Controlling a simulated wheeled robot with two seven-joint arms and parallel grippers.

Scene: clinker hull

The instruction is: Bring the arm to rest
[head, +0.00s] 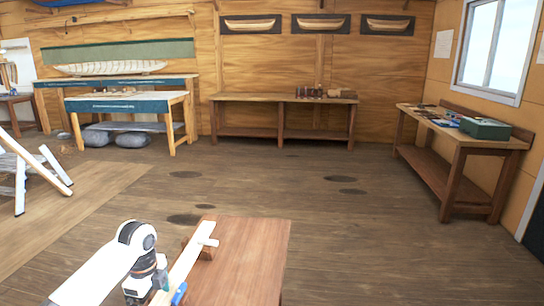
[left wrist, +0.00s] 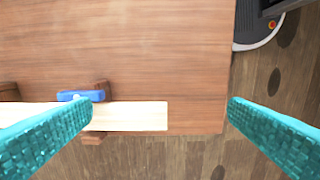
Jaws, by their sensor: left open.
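My left gripper (left wrist: 161,101) is open in the left wrist view, its two teal fingers spread wide with nothing held between them. It points down over the edge of a brown wooden table (left wrist: 150,45). A pale plank (left wrist: 140,116) lies below, its end between the fingers in the picture; the left finger overlaps part of it. In the head view my left arm comes in at the bottom left beside the plank (head: 190,262), and its fingers are mostly hidden. My right gripper is not in view.
A blue piece (left wrist: 80,96) sits at the plank's edge by small wooden blocks. The tabletop (head: 250,262) right of the plank is bare. Workbenches stand along the back wall (head: 283,99) and right wall (head: 462,143). A white trestle (head: 22,170) stands left. The floor between is open.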

